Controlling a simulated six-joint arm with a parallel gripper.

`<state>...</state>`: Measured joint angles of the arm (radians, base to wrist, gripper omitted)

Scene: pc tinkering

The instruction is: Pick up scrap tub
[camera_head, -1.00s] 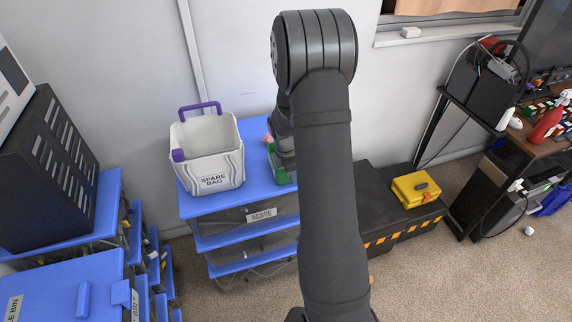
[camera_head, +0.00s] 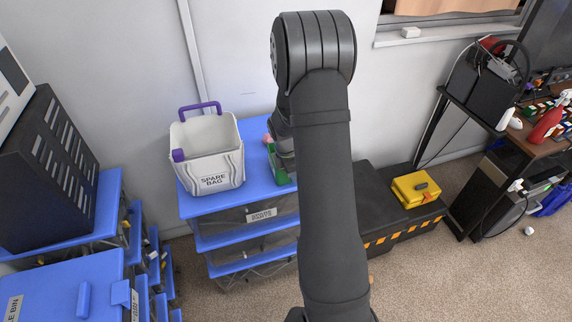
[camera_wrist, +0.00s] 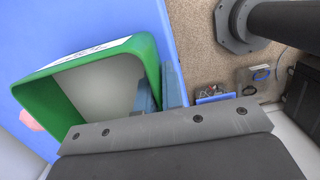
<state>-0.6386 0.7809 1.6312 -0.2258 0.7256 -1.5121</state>
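A green tub with a pale inside and a white label strip, likely the scrap tub, shows in the wrist view (camera_wrist: 142,50). In the head view a green piece of it (camera_head: 281,179) shows on the blue cart top, mostly hidden behind my arm. My gripper (camera_wrist: 158,95) is at the tub's right wall in the wrist view. One bluish finger is inside the tub and the other outside, with the green wall between them. I cannot tell whether they press on the wall. The fingertips are hidden in the head view.
A white bin labelled SPARE BAG (camera_head: 214,160), with a purple handle, stands left of the tub on the blue cart (camera_head: 195,209). A pink object (camera_wrist: 30,121) lies beside the tub. Black cases with a yellow box (camera_head: 410,187) stand to the right. The wall is close behind.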

